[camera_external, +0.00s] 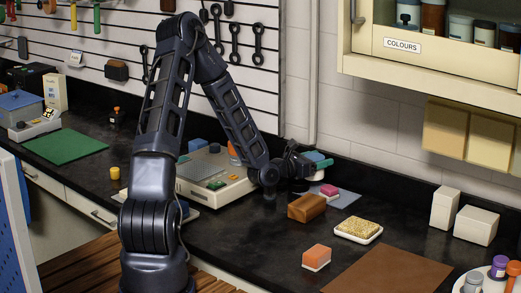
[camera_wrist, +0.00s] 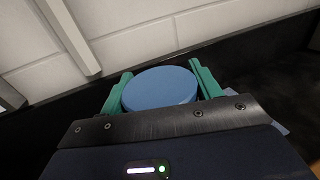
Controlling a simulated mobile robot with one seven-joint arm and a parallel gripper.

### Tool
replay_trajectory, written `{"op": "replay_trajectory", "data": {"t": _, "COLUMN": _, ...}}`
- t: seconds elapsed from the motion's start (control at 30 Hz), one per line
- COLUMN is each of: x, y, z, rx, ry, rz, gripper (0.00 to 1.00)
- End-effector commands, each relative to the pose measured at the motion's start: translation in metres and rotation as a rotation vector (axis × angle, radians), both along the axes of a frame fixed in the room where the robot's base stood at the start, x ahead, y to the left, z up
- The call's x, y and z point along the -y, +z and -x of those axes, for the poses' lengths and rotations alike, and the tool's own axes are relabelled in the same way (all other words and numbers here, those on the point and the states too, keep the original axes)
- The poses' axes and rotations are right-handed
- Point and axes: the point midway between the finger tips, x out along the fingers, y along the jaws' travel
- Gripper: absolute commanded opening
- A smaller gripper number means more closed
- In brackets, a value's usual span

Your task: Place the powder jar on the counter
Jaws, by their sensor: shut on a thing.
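My gripper (camera_external: 312,162) is at the end of the arm, low over the dark counter (camera_external: 250,228) near the back wall. In the wrist view its two teal fingers (camera_wrist: 160,92) stand on either side of a jar with a round blue lid (camera_wrist: 160,88), shut on it. I see mainly the lid from above; the jar's body is hidden by my gripper.
Near my gripper are a brown block (camera_external: 306,207), a pink item on a grey sheet (camera_external: 329,190), and a sponge on a white dish (camera_external: 358,230). An orange block (camera_external: 317,256) lies in front. A cabinet labelled COLOURS (camera_external: 402,44) holds jars. Bare counter lies left of the orange block.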

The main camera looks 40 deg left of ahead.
Motion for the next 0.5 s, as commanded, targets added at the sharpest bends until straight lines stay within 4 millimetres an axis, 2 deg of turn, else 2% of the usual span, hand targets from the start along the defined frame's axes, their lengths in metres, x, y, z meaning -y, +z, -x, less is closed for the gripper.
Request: {"op": "replay_trajectory", "data": {"t": 0.5, "x": 0.013, "y": -0.003, "z": 0.001, "rx": 0.003, "ry": 0.008, "rz": -0.001, "gripper": 0.35}}
